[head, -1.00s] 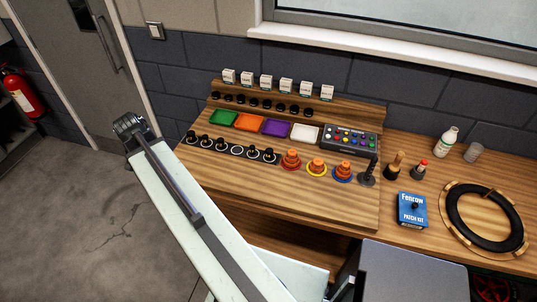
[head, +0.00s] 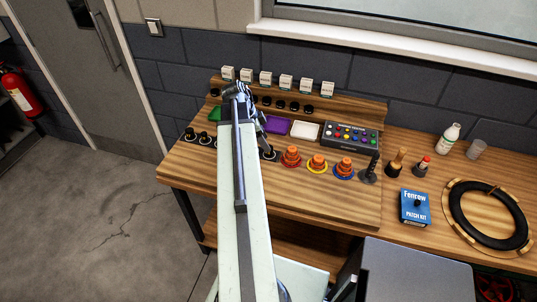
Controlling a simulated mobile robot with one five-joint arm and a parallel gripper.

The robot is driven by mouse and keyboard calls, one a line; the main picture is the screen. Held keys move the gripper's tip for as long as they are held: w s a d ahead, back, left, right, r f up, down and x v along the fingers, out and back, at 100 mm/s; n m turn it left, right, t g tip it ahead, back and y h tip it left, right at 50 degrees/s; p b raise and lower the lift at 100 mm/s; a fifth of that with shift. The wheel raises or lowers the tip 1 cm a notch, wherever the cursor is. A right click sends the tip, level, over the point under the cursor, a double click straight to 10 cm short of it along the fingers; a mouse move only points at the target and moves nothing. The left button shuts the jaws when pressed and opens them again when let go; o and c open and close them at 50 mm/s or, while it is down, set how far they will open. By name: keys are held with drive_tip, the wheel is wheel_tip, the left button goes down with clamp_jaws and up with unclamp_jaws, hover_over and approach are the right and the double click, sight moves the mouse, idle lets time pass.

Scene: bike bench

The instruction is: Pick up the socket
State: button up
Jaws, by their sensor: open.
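My gripper (head: 265,146) hangs down from the end of my arm over the front half of the bench board, close to a black piece (head: 270,155) at the right end of the front row. It is open, but its fingertips are small and partly hidden by my arm. Small black socket-like pieces stand in two rows: a front row in ringed spots, with one piece (head: 190,134) at its left end, and a back row on the raised ledge, with one piece (head: 294,106) on its right part. I cannot tell which one is the socket.
Green, purple (head: 278,125) and white (head: 305,131) trays and a grey button box (head: 350,136) lie between the rows. Orange stepped cones (head: 291,157) and a black upright tool (head: 370,168) stand right. White label boxes (head: 285,82) line the top. A blue patch kit (head: 414,208) lies farther right.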

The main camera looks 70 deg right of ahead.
drive_tip(key=b+x, duration=0.4)
drive_tip(key=x, duration=0.1)
drive_tip(key=shift+a+f+b, duration=0.1)
drive_tip(key=shift+f+b, duration=0.05)
drive_tip(key=shift+b, duration=0.15)
drive_tip(key=shift+r, duration=0.2)
clamp_jaws()
